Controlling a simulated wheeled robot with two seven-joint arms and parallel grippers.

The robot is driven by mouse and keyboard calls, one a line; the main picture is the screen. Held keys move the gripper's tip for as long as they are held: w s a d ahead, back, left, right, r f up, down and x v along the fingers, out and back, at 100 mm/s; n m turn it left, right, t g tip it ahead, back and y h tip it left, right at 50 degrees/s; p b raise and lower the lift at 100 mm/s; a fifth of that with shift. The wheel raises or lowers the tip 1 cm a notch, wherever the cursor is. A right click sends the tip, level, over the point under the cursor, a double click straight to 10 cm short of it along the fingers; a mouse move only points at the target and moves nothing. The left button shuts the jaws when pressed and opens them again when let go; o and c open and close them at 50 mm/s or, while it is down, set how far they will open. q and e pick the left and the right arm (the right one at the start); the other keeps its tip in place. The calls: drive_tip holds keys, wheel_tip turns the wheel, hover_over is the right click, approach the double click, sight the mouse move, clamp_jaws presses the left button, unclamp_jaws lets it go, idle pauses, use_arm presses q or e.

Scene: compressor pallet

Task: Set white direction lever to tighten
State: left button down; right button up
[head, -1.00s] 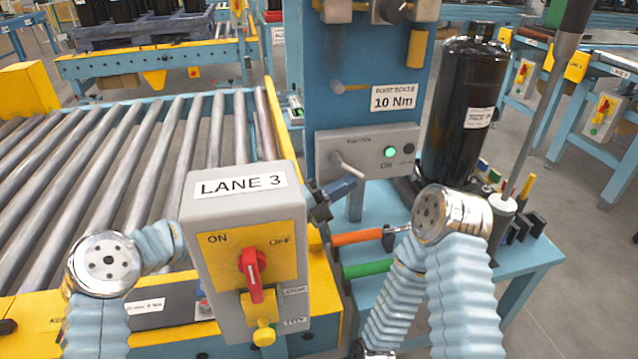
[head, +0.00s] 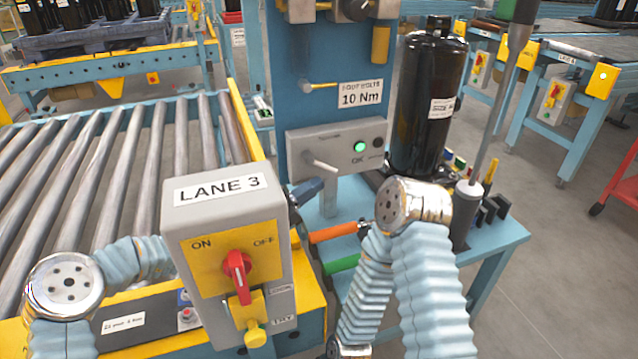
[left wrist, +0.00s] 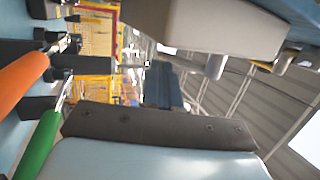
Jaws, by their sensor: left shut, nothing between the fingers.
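The pale direction lever (head: 321,163) sticks out of the grey control box (head: 345,138) on the blue post, its free end pointing down and right. A green lamp (head: 359,147) is lit on that box. My left gripper (head: 308,188) shows as a dark shape just below the lever, behind the LANE 3 box; it is shut and empty. I see a small gap between it and the lever, but cannot tell their depth. In the left wrist view the shut fingers (left wrist: 165,88) lie below a grey box; a pale cylinder (left wrist: 216,65) hangs there, possibly the lever. My right gripper is out of view.
The LANE 3 switch box (head: 228,262) stands close in front of my left forearm. An orange handle (head: 333,232) and a green handle (head: 342,263) lie just below the gripper. A black compressor (head: 425,105) stands on the blue table (head: 500,240) at the right.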

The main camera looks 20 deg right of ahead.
use_arm(q)
drive_tip(key=v, duration=0.9)
drive_tip(key=shift+a, duration=0.35)
drive_tip(key=shift+f, duration=0.1)
